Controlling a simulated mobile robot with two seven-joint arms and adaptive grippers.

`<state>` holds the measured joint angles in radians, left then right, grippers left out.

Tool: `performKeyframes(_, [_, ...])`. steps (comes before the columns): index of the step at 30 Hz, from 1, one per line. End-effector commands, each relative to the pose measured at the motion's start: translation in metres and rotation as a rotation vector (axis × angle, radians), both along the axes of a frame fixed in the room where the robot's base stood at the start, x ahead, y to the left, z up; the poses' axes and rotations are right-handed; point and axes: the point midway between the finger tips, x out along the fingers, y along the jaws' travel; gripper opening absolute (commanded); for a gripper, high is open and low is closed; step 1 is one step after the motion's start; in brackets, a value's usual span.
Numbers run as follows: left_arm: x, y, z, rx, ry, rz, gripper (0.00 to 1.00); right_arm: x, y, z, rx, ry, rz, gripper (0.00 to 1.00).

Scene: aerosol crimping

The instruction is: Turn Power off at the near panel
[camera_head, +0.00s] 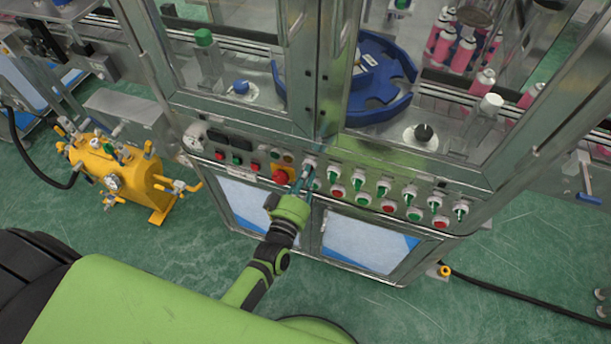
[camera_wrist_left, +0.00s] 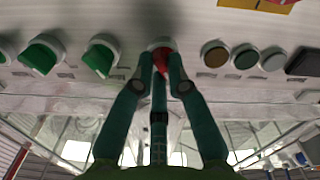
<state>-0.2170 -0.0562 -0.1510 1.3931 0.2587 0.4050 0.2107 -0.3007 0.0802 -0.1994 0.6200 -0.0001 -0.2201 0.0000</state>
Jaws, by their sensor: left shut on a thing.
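The near panel (camera_head: 345,192) is a metal strip of switches and buttons across the front of the machine. My left gripper (camera_head: 308,178) reaches up to it just right of the red emergency-stop button (camera_head: 281,176). In the left wrist view the fingers (camera_wrist_left: 161,78) are closed around a red knob (camera_wrist_left: 162,60) with a pale round collar. The fingers cover part of the knob, and I cannot read its label or exact turn angle. Green selector switches (camera_wrist_left: 103,57) are on one side of it and round buttons (camera_wrist_left: 245,57) on the other. My right gripper is not in view.
More green selectors (camera_head: 383,187) and red buttons (camera_head: 388,208) sit close to the right of my gripper. A pressure gauge (camera_head: 193,143) is at the panel's left end. A yellow tank (camera_head: 120,172) stands on the floor at left. A black hose (camera_head: 520,297) lies on the floor at right.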

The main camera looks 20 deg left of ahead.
Motion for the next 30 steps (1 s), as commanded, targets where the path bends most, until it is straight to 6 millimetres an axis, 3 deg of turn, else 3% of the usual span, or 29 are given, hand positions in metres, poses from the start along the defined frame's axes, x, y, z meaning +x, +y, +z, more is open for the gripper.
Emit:
performKeyframes(8, [0.001, 0.000, 0.001, -0.006, -0.003, 0.001, 0.00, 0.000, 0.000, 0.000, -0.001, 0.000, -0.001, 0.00])
performKeyframes(9, [0.001, 0.000, 0.001, -0.006, -0.003, 0.001, 0.32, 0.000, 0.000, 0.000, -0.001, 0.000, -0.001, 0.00])
performKeyframes(10, [0.001, 0.000, 0.001, -0.006, -0.003, 0.001, 0.40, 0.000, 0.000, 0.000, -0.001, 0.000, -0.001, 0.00])
performKeyframes(22, [-0.005, 0.000, 0.000, -0.003, 0.001, 0.001, 0.40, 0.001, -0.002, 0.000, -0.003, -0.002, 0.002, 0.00])
performKeyframes(26, [-0.022, 0.001, -0.001, -0.003, 0.001, 0.000, 0.40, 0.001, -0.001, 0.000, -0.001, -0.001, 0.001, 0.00])
performKeyframes(30, [-0.053, 0.002, -0.001, -0.003, 0.004, 0.000, 0.40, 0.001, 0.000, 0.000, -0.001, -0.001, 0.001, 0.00])
